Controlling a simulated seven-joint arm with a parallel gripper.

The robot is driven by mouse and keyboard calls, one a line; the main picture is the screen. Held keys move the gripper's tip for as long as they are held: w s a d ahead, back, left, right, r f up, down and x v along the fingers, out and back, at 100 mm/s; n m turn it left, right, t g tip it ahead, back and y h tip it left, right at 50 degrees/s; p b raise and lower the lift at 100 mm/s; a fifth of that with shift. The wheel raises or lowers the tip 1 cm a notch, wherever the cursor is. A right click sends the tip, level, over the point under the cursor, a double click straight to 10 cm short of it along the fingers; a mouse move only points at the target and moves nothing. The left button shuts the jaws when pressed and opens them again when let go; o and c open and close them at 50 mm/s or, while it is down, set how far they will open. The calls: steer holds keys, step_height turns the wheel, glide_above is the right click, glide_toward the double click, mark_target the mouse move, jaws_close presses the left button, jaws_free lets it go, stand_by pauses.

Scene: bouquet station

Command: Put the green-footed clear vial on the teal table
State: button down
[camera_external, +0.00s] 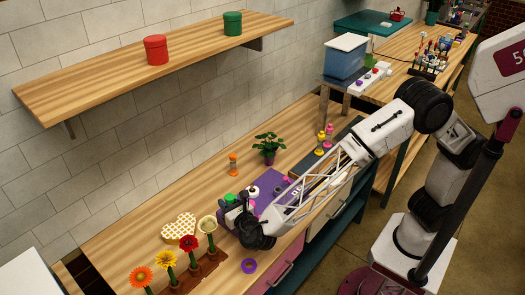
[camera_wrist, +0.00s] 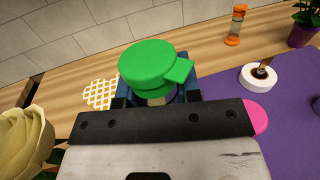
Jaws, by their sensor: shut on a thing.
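My gripper (camera_wrist: 150,98) is shut on the green-footed clear vial (camera_wrist: 152,62), just above the near part of the wooden counter. A broad green disc with a side tab faces up in the wrist view. A small part of a clear body shows below it, and the rest is hidden by the jaws. In the external view the vial's green (camera_external: 229,197) shows just above my gripper (camera_external: 240,212). The teal table (camera_external: 350,25) stands at the far back, well away from my gripper.
Flowers (camera_external: 189,243) and a waffle-patterned heart (camera_external: 180,226) are near my gripper. A purple mat (camera_wrist: 290,130) bears a white roll (camera_wrist: 258,78). An orange-ended vial (camera_external: 233,165) and potted plant (camera_external: 268,145) stand behind. A blue bin (camera_external: 345,60) stands toward the teal table.

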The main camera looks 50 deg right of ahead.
steer(key=s+a+f, duration=0.3)
steer(key=s, duration=0.7)
steer(key=s+a+f, duration=0.3)
steer(key=s, duration=0.6)
steer(key=shift+s+a+f+h, duration=0.15)
steer(key=shift+s+a+h, duration=0.05)
steer(key=shift+s+h, duration=0.15)
steer(key=w+a+f, duration=0.1)
steer(key=w+a, duration=0.7)
steer(key=a, duration=0.5)
steer(key=shift+w+a+f, duration=0.15)
steer(key=shift+a+f, duration=0.1)
steer(key=shift+a, duration=0.1)
steer(key=shift+f, duration=0.1)
steer(key=shift+f, duration=1.65)
steer(key=shift+f, duration=0.15)
steer(key=c, duration=0.8)
jaws_free()
steer(key=v, duration=1.2)
steer(key=shift+r, duration=0.2)
